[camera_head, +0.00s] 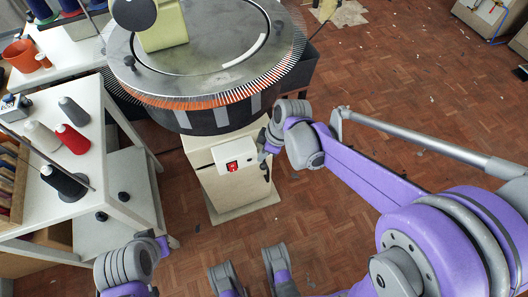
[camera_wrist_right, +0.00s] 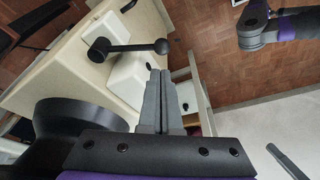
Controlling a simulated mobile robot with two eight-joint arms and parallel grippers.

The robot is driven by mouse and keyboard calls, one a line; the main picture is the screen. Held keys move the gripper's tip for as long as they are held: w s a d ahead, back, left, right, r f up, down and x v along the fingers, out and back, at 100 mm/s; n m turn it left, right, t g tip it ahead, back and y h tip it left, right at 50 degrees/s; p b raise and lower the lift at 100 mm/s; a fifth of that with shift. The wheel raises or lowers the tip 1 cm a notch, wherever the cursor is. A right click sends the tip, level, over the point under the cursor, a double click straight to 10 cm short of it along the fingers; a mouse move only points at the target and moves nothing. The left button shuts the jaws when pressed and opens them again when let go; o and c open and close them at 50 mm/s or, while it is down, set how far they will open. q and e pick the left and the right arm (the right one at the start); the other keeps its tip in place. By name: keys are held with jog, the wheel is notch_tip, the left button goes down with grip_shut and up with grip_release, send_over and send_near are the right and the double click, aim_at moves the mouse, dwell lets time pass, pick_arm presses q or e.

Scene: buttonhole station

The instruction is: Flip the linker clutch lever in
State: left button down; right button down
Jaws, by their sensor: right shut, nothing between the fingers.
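The clutch lever (camera_wrist_right: 130,48) is a black rod with a round black knob on the cream machine stand in the right wrist view. Its knob end points right in that picture. My right gripper (camera_wrist_right: 160,72) is shut and empty, its grey fingertips just short of the knob, with a small gap in the picture. In the head view my right gripper (camera_head: 266,150) is beside the right side of the stand, and a small dark part there may be the lever. My left gripper (camera_head: 160,246) is small at the lower left, its fingers not clear.
The round linker machine (camera_head: 205,100) with its ring of needles overhangs the stand (camera_head: 238,190). A white box with a red switch (camera_head: 240,165) is on the stand's front. A white trolley (camera_head: 120,150) with yarn cones stands left. Wooden floor is open at right.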

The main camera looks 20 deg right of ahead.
aim_at(264, 164)
jog(key=b+x, duration=0.1)
jog(key=x, duration=0.4)
jog(key=shift+a+f, duration=0.1)
jog(key=shift+f, duration=0.25)
jog(key=shift+s+d+n, duration=0.25)
jog(key=shift+d+n, duration=0.1)
jog(key=shift+n, duration=0.15)
jog(key=shift+s+d+n+g, duration=0.35)
jog(key=shift+d+n+g, duration=0.25)
jog(key=shift+n, duration=0.4)
jog(key=d+n+g+p, duration=0.1)
jog(key=d+n+g, duration=0.1)
jog(key=d+n, duration=0.4)
jog(key=shift+d+n, duration=0.4)
jog(key=shift+n, duration=0.2)
jog(key=shift+d, duration=0.1)
